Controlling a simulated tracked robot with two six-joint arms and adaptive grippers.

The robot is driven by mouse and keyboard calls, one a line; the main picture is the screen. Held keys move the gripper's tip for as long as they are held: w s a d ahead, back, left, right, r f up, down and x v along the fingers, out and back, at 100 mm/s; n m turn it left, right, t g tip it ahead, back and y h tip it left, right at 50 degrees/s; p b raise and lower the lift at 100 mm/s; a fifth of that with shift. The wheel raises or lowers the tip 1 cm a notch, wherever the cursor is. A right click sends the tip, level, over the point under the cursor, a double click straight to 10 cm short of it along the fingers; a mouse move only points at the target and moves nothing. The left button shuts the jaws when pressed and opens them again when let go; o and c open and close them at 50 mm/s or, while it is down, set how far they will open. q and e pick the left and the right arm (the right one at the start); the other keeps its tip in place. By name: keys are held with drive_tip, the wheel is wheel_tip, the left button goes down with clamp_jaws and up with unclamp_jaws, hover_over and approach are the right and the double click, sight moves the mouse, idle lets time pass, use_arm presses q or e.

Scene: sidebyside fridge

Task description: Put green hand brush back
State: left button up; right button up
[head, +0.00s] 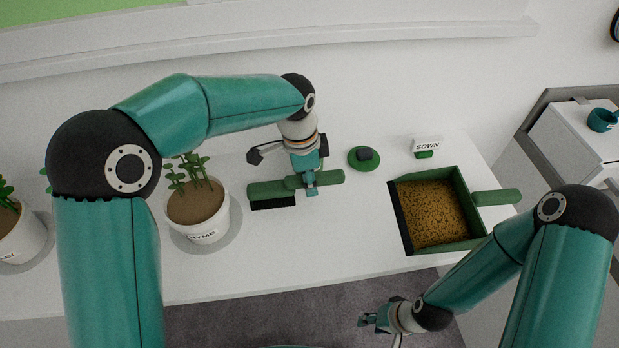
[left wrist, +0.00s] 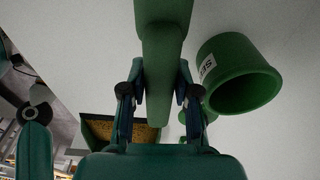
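The green hand brush (head: 265,189) with dark bristles (head: 272,203) is at the middle of the white counter, right of the thyme pot. My left gripper (head: 311,186) is at its handle from above. In the left wrist view the handle (left wrist: 163,60) runs between the two fingers (left wrist: 158,105), which appear closed against its sides. I cannot tell whether the bristles touch the counter. My right gripper (head: 370,321) is low, in front of the counter edge, away from the brush; its fingers are too small to read.
A green dustpan (head: 461,190) full of brown grains sits at right; it also shows in the left wrist view (left wrist: 95,127). A round green item (head: 358,165) with a dark block and a SOWN sign (head: 427,145) stand behind. Potted plants (head: 197,220) stand left. A labelled green pot (left wrist: 235,75) shows close by.

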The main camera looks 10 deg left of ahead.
use_arm(q)
drive_tip(key=o, duration=0.4)
drive_tip(key=r, duration=0.4)
drive_tip(key=a+r, duration=0.1)
drive_tip(key=r, duration=0.7)
drive_tip(key=shift+s+a, duration=0.2)
drive_tip(key=shift+a, duration=0.05)
drive_tip(key=shift+f, duration=0.1)
